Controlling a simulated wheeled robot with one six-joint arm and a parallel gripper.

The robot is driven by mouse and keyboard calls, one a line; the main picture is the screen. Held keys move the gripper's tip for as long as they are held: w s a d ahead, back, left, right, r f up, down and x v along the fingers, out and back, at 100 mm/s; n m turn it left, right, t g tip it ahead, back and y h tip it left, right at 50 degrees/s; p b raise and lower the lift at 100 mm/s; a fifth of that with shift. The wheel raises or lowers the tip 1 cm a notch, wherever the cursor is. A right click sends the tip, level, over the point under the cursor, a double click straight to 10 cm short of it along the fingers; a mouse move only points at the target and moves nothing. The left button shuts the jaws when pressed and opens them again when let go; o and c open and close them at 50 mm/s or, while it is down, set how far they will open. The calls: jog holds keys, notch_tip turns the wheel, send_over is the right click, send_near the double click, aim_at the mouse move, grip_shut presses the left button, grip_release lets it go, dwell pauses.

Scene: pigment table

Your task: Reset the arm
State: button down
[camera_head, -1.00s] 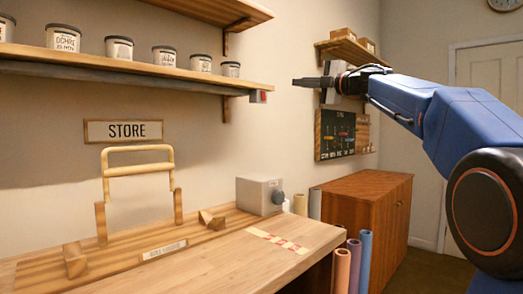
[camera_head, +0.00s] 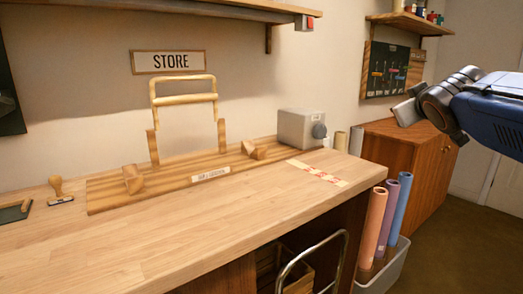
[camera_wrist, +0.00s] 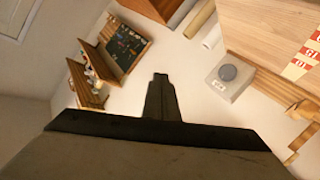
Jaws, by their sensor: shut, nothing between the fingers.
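My gripper (camera_head: 407,108) is at the right of the head view, held up in the air in front of the wooden cabinet and clear of the table. In the wrist view my gripper (camera_wrist: 161,82) shows as dark fingers closed together with nothing between them. My blue arm comes in from the right edge of the head view.
The wooden table (camera_head: 230,225) bears a wooden frame (camera_head: 184,90), a grey box with a knob (camera_head: 300,128) and a stamp (camera_head: 58,190). The cabinet (camera_head: 430,150) and a bin of coloured rolls (camera_head: 362,283) stand right. A shelf (camera_head: 255,8) is above.

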jog(key=s+a+f+m+g+y, duration=0.1)
jog(key=s+a+f+g, duration=0.2)
jog(key=s+f, duration=0.6)
jog(key=s+a+f+m+g+y, duration=0.1)
jog(key=s+a+f+g, duration=0.2)
jog(key=s+f, duration=0.7)
jog(key=s+a+f+m+g+y, duration=0.1)
jog(key=s+f+g, duration=0.3)
jog(key=s+f, duration=0.5)
notch_tip(320, 180, down, 9)
jog(key=shift+s+a+r+g+y, duration=0.15)
jog(key=shift+s+a+g+y, duration=0.2)
jog(key=shift+a, duration=0.55)
jog(key=shift+w, duration=0.1)
